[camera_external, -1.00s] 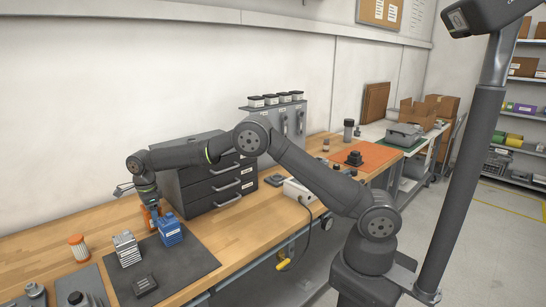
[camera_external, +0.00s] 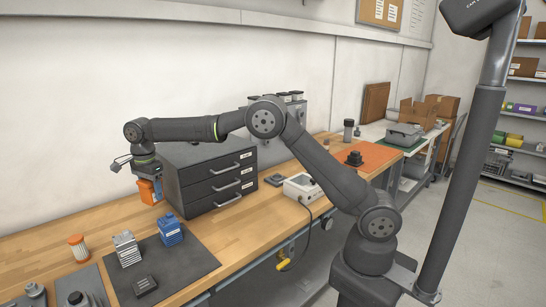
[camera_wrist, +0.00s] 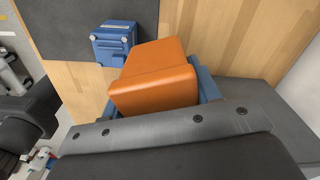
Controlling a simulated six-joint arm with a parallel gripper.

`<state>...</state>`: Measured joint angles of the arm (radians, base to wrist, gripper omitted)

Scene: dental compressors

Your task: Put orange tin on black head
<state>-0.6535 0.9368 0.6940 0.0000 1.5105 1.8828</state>
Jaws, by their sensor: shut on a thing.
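My gripper (camera_external: 147,178) is shut on the orange tin (camera_external: 149,193) and holds it above the bench, left of the dark drawer cabinet. In the wrist view the orange tin (camera_wrist: 155,80) sits between the blue fingers of my gripper (camera_wrist: 160,97). A black part with a round top (camera_external: 354,158) stands upright on the orange mat (camera_external: 375,152) far along the bench; it may be the black head. Another dark round-topped part (camera_external: 76,299) stands on a grey plate at the front left. I cannot tell for certain which is the black head.
The drawer cabinet (camera_external: 215,180) stands right of the tin. Blue (camera_external: 169,229) and silver-grey (camera_external: 127,249) finned blocks stand on the dark mat (camera_external: 190,262). An orange-and-white cylinder (camera_external: 78,248) is at left. A white box (camera_external: 300,188) lies between the cabinet and orange mat.

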